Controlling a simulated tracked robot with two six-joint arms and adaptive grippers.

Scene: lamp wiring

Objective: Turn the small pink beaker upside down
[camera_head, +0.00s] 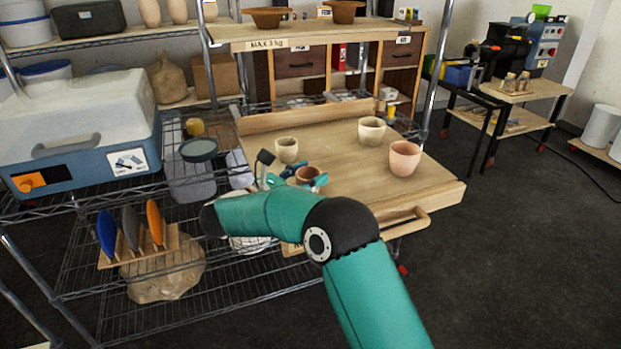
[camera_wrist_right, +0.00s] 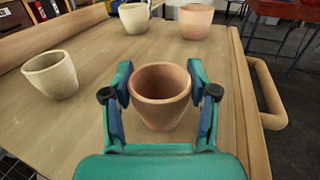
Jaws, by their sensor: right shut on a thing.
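The small pink beaker, a reddish terracotta cup (camera_head: 308,174), is at the near-left part of the wooden worktop (camera_head: 345,190). It stands upright, its open mouth facing up, in the right wrist view (camera_wrist_right: 161,95). My right gripper (camera_head: 297,181) has its two fingers on either side of the beaker and is shut on it; the fingers also show in the wrist view (camera_wrist_right: 163,100). I cannot tell whether the beaker's base touches the worktop. My left gripper is not in view.
A larger pink beaker (camera_head: 404,158) and two cream beakers, one far (camera_head: 371,130) and one at left (camera_head: 287,149), stand upright on the worktop. Wire shelving is at left. The worktop's middle is clear.

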